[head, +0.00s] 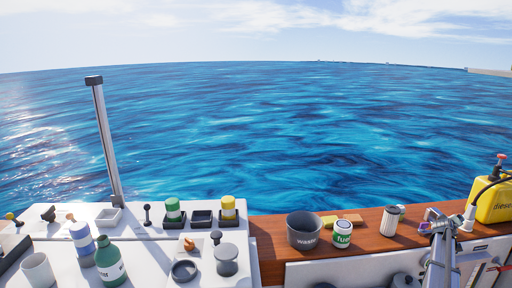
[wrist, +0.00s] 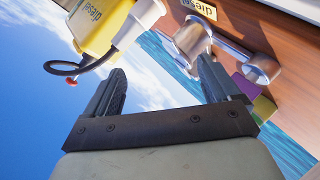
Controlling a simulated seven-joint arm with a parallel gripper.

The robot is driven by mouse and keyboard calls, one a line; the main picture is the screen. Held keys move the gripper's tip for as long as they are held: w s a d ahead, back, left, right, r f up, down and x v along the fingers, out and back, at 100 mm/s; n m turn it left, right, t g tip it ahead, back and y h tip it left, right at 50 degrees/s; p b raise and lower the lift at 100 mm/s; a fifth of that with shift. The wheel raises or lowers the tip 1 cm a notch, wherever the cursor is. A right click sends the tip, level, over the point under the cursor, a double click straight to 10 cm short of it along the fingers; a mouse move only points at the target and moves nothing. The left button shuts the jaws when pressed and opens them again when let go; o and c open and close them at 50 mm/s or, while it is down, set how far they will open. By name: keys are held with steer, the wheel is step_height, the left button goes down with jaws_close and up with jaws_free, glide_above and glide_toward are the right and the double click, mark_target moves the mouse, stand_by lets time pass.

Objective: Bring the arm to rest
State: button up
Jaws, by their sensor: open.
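My gripper (wrist: 160,66) is open in the wrist view. Its two dark fingers stand wide apart with nothing between them but sky and a strip of sea beyond. In the head view, grey metal parts at the lower right seem to belong to my arm, but I cannot make out the fingers there. The yellow diesel can (head: 496,200) stands at the right edge. In the wrist view the can (wrist: 95,25) lies beyond the left finger, apart from it as far as I can tell.
A metal fitting (wrist: 192,40) shows on the wooden deck (wrist: 285,30) beyond the right finger. A waste pot (head: 303,232), a fuel can (head: 342,235) and a white filter (head: 390,221) stand on the deck. A green bottle (head: 109,262) and a post (head: 104,140) stand left.

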steer(key=s+d+f+m+g, duration=0.1)
steer(key=s+d+f+g, duration=0.25)
steer(key=s+f, duration=1.15)
steer(key=s+a+f+g+y, duration=0.1)
steer(key=s+a+f+y, duration=0.1)
steer(key=s+a+f, duration=0.65)
steer(key=s+a+f+g+y, duration=0.15)
steer(key=a+f, duration=0.45)
steer(key=a, duration=0.7)
steer(key=s+a+f+g+y, duration=0.1)
steer(key=a+f+y, duration=0.2)
steer(key=a+f, duration=0.7)
steer(key=s+a+f+g+y, duration=0.1)
steer(key=s+a+f+y, duration=0.15)
steer(key=a, duration=1.35)
steer(key=s+a+f+g+y, duration=0.1)
steer(key=s+a+f, duration=0.1)
steer(key=s+a, duration=0.5)
steer(key=s+a+f+g, duration=0.1)
steer(key=s+a+g, duration=0.15)
steer(key=a, duration=0.85)
steer(key=s+a+r+g+y, duration=0.1)
steer(key=s+a+g, duration=0.1)
steer(key=s+a, duration=0.9)
steer(key=s, duration=0.4)
steer(key=shift+r+n+g, duration=0.3)
steer(key=shift+r+g, duration=0.05)
steer(key=shift+r, duration=0.05)
